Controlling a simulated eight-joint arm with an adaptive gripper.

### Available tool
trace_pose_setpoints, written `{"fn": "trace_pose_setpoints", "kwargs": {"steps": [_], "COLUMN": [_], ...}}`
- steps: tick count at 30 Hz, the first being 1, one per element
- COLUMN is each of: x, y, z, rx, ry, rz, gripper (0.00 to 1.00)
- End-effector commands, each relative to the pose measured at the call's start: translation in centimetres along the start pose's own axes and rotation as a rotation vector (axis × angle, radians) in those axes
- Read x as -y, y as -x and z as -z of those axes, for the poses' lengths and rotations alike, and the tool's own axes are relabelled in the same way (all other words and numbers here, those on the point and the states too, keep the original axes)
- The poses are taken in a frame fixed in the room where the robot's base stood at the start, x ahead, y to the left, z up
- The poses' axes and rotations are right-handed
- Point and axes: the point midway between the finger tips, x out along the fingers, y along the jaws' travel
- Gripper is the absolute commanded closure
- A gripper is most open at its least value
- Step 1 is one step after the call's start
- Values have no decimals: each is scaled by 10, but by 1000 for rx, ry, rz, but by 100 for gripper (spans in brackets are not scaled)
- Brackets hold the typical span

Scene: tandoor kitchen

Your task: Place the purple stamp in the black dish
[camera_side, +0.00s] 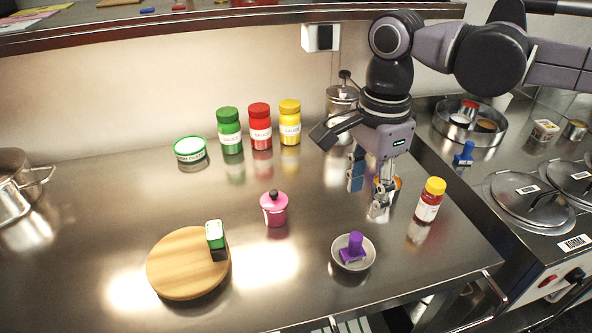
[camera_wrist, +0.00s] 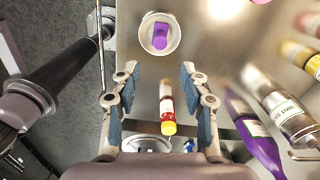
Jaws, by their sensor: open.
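The purple stamp (camera_side: 352,246) rests inside a small pale grey-white dish (camera_side: 371,263) near the front of the steel counter. In the wrist view the stamp (camera_wrist: 160,36) lies in the same round pale dish (camera_wrist: 145,40), ahead of my fingertips. I see no dish that is clearly black. My gripper (camera_side: 366,197) is open and empty, above the counter and behind the dish, apart from the stamp. Its two blue-padded fingers are spread in the wrist view (camera_wrist: 159,76).
A red sauce bottle with yellow cap (camera_side: 429,202) stands right of my gripper. An orange-rimmed item is partly hidden behind my fingers. Sauce jars (camera_side: 260,128) stand behind.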

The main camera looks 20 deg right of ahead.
Motion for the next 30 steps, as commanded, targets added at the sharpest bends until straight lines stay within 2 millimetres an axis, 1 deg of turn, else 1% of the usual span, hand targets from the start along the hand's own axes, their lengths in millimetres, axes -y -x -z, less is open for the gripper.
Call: {"fn": "trace_pose_setpoints", "kwargs": {"steps": [2,5,10,15,21,24,27,30], "x": [-2,-5,-20,-44,-79,-96,-109,-118], "y": [2,3,-1,-12,-35,-49,-61,-70], "z": [10,34,93,148,202,223,238,247], "rx": [5,17,13,-56,-216,-314,-401,-466], "ry": [29,121,378,652,967,1109,1223,1301], "rz": [13,53,173,296,402,429,437,435], "gripper": [55,55,55,55,55,55,55,55]}}
